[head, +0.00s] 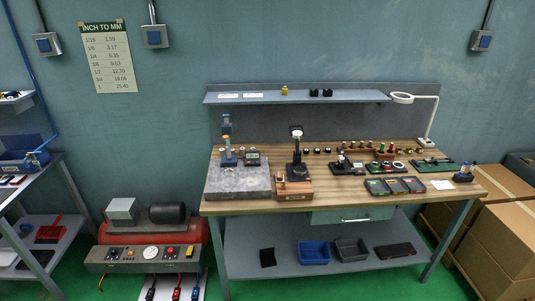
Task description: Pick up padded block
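No gripper of mine shows in the head view. I cannot tell surely which thing is the padded block. A small wooden block-like base (293,190) sits at the front edge of the workbench (345,205), beside the grey granite plate (236,183). A flat black piece (267,257) lies on the lower shelf. Small dark pieces (320,92) and a small yellow piece (284,90) sit on the upper shelf (250,98). All are too small to make out padding.
Gauges, small tools and trays (395,185) crowd the bench top. A blue bin (313,252) and a grey bin (350,249) stand on the lower shelf. A red compressor (150,235) stands left, cardboard boxes (515,240) right. Green floor shows in front.

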